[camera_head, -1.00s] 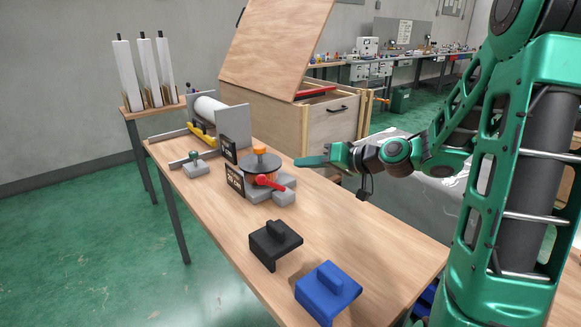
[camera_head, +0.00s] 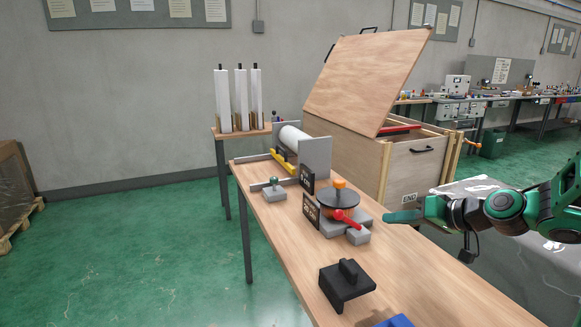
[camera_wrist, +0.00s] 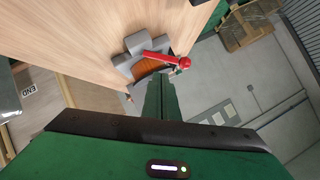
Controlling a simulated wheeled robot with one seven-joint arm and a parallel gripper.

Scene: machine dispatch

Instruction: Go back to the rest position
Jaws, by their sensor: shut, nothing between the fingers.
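My gripper (camera_head: 388,217) points left over the right edge of the wooden table (camera_head: 435,290), beside the grey-based device with a dark round plate and red lever (camera_head: 343,216). It is shut and empty. In the wrist view my gripper (camera_wrist: 166,78) shows with its fingers together, and the red lever (camera_wrist: 160,56) and grey base lie beyond the fingertips. My arm reaches in from the right side of the head view.
A black handled block (camera_head: 346,284) and a partly cut-off blue block (camera_head: 397,321) lie at the table's front. A small grey base with a green knob (camera_head: 274,192) sits at the left. A large wooden box (camera_head: 410,172) with a raised lid stands behind.

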